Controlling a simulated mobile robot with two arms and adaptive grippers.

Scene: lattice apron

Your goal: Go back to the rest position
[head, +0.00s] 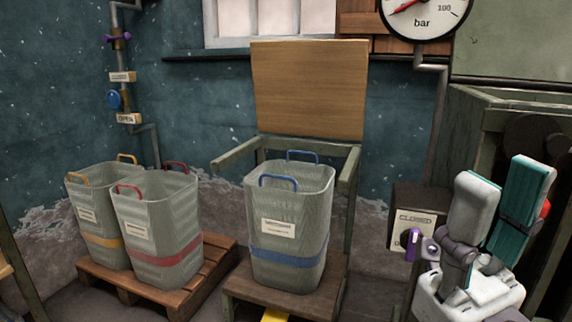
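My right gripper (506,178) stands upright at the lower right, with its two teal-padded fingers apart and nothing seen between them. It is to the right of the grey bin with the blue band (290,225), clear of it in the picture. That bin stands upright on a wooden seat-like stand (250,292). My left gripper is not in view.
Bins with a red band (160,225) and a yellow band (90,205) stand on a wooden pallet (190,285) at the left. A box marked CLOSED with a purple knob (415,218) is just left of my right gripper. A green-grey cabinet (480,110) stands behind it.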

